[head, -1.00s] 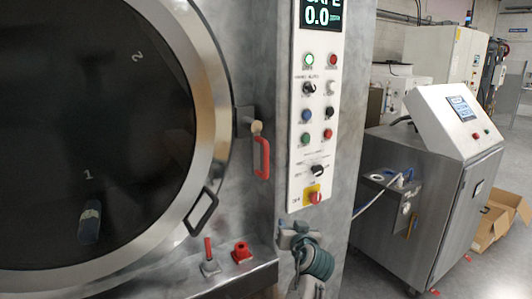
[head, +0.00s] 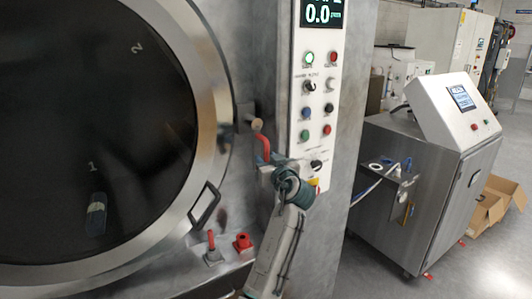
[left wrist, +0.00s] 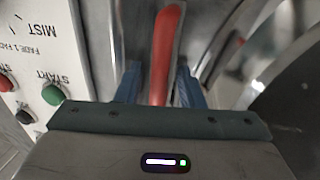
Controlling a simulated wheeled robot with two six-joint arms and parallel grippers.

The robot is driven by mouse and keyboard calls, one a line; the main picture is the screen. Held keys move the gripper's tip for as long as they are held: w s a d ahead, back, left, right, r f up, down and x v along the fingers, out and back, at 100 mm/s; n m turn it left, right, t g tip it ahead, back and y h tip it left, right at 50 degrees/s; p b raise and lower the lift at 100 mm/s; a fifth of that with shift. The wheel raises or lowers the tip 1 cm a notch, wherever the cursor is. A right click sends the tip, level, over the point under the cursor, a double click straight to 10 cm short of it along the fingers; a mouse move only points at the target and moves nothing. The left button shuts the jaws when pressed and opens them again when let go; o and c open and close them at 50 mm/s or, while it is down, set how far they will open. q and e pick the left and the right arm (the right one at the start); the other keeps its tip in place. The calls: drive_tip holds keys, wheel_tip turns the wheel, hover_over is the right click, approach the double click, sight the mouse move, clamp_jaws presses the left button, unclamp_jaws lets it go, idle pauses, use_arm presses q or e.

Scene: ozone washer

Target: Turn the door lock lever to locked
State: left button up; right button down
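The red lock lever (head: 263,145) hangs down from a pale pivot knob (head: 257,124) beside the round door's rim. Its lower part is hidden by my left gripper (head: 264,168) in the head view. In the left wrist view the red lever (left wrist: 168,45) runs between the blue fingers of my left gripper (left wrist: 157,85). The fingers are apart, with a gap visible beside the lever, so the gripper is open around it. The round door (head: 212,130) with dark glass lies flat against the front. My right gripper is in neither view.
A control panel (head: 318,100) with buttons and knobs stands just right of the lever. A black door handle (head: 204,204) sits lower left. A red-handled valve (head: 212,247) and a red knob (head: 242,242) are on the ledge below. A steel cabinet (head: 440,190) stands at right.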

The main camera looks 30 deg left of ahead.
use_arm(q)
drive_tip(key=shift+w+a, duration=0.4)
clamp_jaws()
